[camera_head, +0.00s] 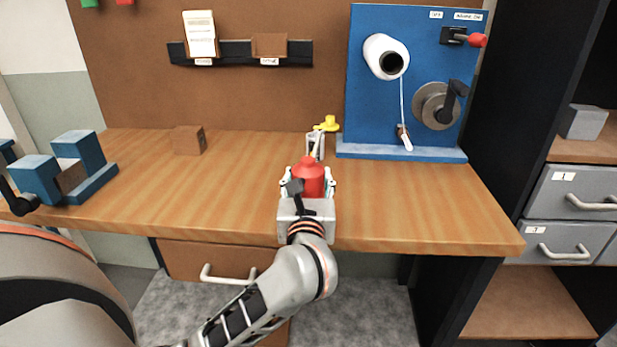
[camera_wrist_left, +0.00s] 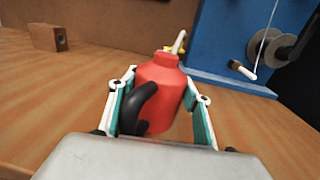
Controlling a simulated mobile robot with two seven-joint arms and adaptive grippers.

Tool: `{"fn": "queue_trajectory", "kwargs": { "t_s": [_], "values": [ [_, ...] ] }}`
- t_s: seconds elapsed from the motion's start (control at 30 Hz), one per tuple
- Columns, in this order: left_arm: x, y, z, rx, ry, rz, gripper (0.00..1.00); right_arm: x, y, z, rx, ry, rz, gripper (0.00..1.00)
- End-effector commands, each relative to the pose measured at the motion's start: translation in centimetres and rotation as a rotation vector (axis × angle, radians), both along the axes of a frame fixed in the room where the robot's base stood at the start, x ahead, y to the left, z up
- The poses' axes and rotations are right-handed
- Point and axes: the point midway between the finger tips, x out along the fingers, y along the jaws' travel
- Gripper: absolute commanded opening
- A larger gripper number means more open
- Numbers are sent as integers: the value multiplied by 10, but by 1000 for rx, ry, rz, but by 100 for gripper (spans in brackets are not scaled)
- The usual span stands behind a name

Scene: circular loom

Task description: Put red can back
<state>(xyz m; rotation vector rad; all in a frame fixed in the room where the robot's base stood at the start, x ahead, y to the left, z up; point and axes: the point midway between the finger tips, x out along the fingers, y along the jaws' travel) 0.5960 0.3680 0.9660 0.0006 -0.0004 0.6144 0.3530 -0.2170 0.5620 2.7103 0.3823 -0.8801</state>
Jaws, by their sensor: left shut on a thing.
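The red can (camera_head: 309,174) is a small red can with a black handle and a narrow spout, over the middle of the wooden workbench. My left gripper (camera_head: 308,187) has its fingers on both sides of the can and is shut on it. In the left wrist view, the can (camera_wrist_left: 160,90) stands upright between the teal-lined fingers (camera_wrist_left: 158,105), its black handle towards the camera. I cannot tell whether its base touches the bench. My right gripper is not in view.
A yellow-topped object (camera_head: 326,124) stands just behind the can. A blue panel (camera_head: 425,60) with a white spool and crank is at the back right. A brown block (camera_head: 189,140) and a blue vise (camera_head: 85,160) are to the left. The bench's right front (camera_head: 430,215) is clear.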

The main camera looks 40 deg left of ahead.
Motion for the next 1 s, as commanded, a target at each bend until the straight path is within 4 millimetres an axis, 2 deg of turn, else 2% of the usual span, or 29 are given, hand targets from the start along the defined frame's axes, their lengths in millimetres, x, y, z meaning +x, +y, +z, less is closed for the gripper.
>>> {"fn": "queue_trajectory", "kwargs": {
  "t_s": [0.13,0.17,0.2,0.67,0.77,1.0],
  "values": [
    [0,0,-2,1,-2,0,0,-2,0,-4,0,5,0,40],
    [0,0,-1,1,-3,0,56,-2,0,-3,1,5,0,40],
    [0,0,-1,1,-3,0,66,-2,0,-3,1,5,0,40],
    [-5,-5,-3,-2,1,-2,68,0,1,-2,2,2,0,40],
    [-16,-13,-4,-5,2,-3,68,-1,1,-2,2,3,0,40],
    [-57,-40,-3,-5,2,-2,68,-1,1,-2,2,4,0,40]
  ]
}}
